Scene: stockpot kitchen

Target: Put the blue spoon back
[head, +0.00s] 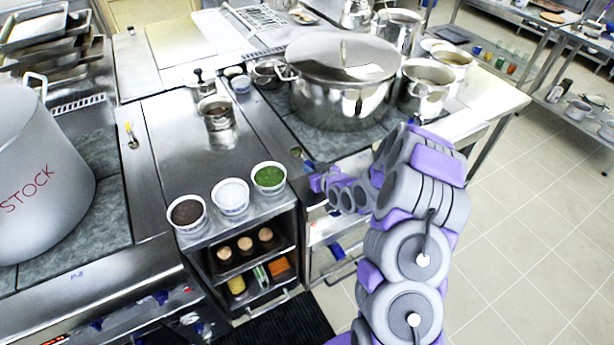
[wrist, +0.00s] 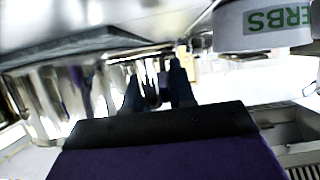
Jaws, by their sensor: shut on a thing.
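My gripper (head: 313,180) is low beside the front edge of the counter, just right of the green herb tub (head: 269,177). In the wrist view its two dark fingers (wrist: 158,88) are shut on a small, blurred thing between them. I take this thing to be the blue spoon, but its shape and colour are hardly visible. In the wrist view the tub marked HERBS (wrist: 262,25) appears upside down at the upper right, close to the fingers but apart from them. I see no other blue spoon clearly.
A white tub (head: 231,195) and a brown-filled tub (head: 187,213) stand left of the herbs. A large lidded pot (head: 340,85) is behind my gripper on the stove. The big STOCK pot (head: 38,175) is far left. Shelves under the tubs hold jars. The right floor is clear.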

